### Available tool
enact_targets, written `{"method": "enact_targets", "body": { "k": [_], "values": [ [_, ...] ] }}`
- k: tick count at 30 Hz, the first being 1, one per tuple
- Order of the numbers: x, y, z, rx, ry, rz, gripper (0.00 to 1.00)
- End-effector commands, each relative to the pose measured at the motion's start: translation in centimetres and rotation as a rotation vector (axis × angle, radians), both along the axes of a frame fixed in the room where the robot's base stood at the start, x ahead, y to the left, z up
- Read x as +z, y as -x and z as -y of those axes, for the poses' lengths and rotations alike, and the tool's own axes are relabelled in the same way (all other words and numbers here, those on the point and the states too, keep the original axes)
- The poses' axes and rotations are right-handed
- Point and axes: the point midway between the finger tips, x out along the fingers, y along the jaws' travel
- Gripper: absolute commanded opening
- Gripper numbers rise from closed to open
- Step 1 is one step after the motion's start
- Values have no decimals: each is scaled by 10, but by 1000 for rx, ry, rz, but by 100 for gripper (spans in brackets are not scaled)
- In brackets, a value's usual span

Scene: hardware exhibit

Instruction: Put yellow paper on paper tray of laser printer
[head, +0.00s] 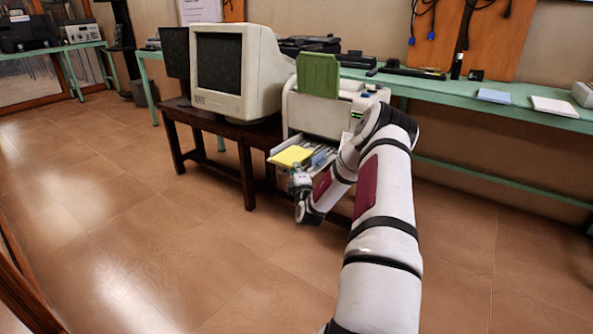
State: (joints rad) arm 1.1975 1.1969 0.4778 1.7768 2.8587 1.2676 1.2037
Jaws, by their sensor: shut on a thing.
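The laser printer (325,115) is white and stands to the right of the old monitor, with a green sheet upright at its top. Its pulled-out paper tray (309,144) sticks out low at the front. The yellow paper (291,156) lies flat over the front left part of the tray; I cannot tell whether it rests on the tray floor. My gripper (301,178) is at the near edge of the paper, shut on it. The fingertips are small and partly hidden, and my arm covers the printer's lower right.
A beige CRT monitor (235,68) stands on a dark wooden table (228,133) left of the printer. A green bench (480,100) along the wall bears a blue pad (494,96) and a white pad (554,106). The tiled floor at left is clear.

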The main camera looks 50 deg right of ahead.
Motion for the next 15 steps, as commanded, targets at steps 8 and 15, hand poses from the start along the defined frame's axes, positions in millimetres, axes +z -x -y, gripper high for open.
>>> {"method": "enact_targets", "body": {
  "k": [8, 15],
  "values": [
    [-5, 0, 0, 0, 1, 2, 0],
    [-8, 0, 0, -1, 1, 2, 19]
  ]
}}
